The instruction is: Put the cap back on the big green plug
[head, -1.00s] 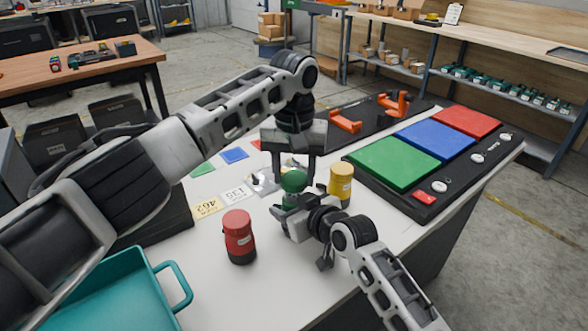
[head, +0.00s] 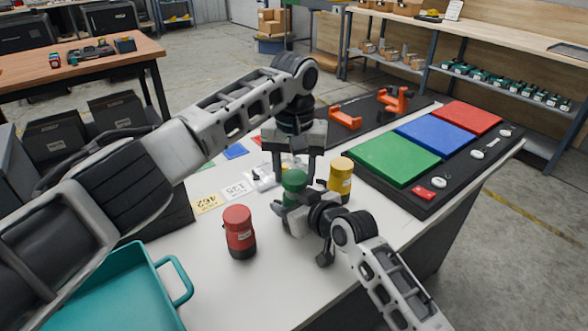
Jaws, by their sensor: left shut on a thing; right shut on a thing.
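The big green plug (head: 293,195) stands on the white table near the middle. My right gripper (head: 287,211) comes in low from the right and is shut on the plug's body, hiding its lower part. The green cap (head: 294,178) is at the top, directly above the body. My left gripper (head: 293,172) points straight down from above, its fingers on either side of the cap and shut on it. Cap and plug look in line and very close. Whether they touch or a gap remains cannot be told.
A red plug (head: 239,232) stands at front left and a yellow plug (head: 340,180) close at right. A teal tote (head: 172,282) is at lower left. Labelled cards (head: 236,190) lie behind. A black board (head: 430,195) with coloured squares fills the right side.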

